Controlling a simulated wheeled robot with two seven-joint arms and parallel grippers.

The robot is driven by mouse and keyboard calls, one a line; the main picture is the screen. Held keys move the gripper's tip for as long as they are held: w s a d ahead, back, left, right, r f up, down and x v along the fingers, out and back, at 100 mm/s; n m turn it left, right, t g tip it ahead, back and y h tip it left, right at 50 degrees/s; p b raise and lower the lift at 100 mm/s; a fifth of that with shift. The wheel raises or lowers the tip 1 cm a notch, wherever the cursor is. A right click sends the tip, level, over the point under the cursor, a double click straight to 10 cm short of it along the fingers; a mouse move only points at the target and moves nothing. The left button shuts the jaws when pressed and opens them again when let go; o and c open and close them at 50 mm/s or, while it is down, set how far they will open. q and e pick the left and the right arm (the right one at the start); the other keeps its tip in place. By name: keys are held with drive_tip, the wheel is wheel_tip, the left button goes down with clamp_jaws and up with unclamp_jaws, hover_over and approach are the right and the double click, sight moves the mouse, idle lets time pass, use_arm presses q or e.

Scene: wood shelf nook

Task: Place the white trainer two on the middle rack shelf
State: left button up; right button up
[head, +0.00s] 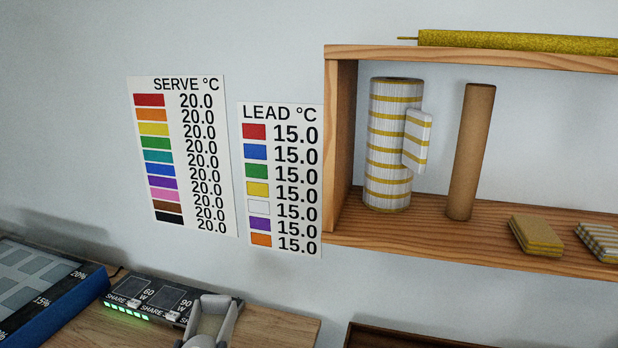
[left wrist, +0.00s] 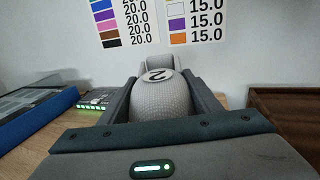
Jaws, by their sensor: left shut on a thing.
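My left gripper (head: 212,318) shows at the bottom of the head view, in front of the wooden counter. In the left wrist view it is shut on the white trainer two (left wrist: 162,100), a rounded, pale, knit-textured thing with a black 2 on its top. The trainer's lower part is hidden by the gripper. In the head view I cannot clearly tell the trainer from the pale gripper parts. No shelf is marked as the middle rack shelf. My right gripper is not in view.
A wooden wall shelf (head: 405,236) at the right holds a striped cylinder (head: 388,150), a brown tube (head: 470,155) and folded cloths (head: 536,235). A panel with green lights (head: 150,300) and a blue-edged board (head: 60,310) lie at left. A dark wooden edge (head: 400,337) is bottom right.

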use_arm(q)
drive_tip(key=s, duration=0.2)
drive_tip(key=s+f, duration=0.1)
drive_tip(key=s, duration=0.1)
drive_tip(key=s+f, duration=0.1)
drive_tip(key=s, duration=0.1)
drive_tip(key=shift+s, duration=0.3)
idle(1.6)
